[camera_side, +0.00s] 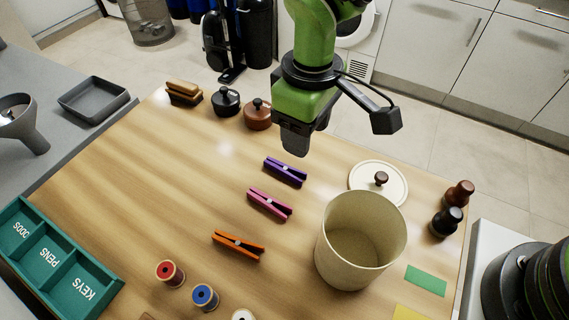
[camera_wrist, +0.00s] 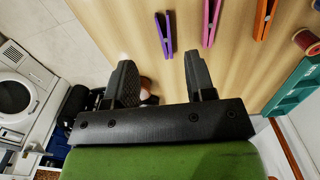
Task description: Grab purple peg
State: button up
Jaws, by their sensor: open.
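The purple peg (camera_side: 285,171) lies on the wooden table, the farthest back of three clothes pegs in the side view. In the wrist view the purple peg (camera_wrist: 164,36) shows at the top, ahead of the fingertips. A pink peg (camera_side: 270,204) and an orange peg (camera_side: 238,245) lie nearer the front. My gripper (camera_side: 298,150) is above the back part of the table, behind the purple peg and apart from it. In the wrist view my gripper (camera_wrist: 160,72) is open, with nothing between its fingers.
A beige pot (camera_side: 336,255) stands right of the pegs, its lid (camera_side: 379,184) behind it. Spools, including a red one (camera_side: 170,273), stand at the front. A teal divided tray (camera_side: 98,262) is at the left. Small lidded pots (camera_side: 226,102) stand at the back. The table left of the pegs is clear.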

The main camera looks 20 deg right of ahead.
aim_at(300, 176)
jog(key=f, duration=1)
jog(key=shift+a+f, duration=0.1)
jog(key=shift+a, duration=0.1)
grip_shut()
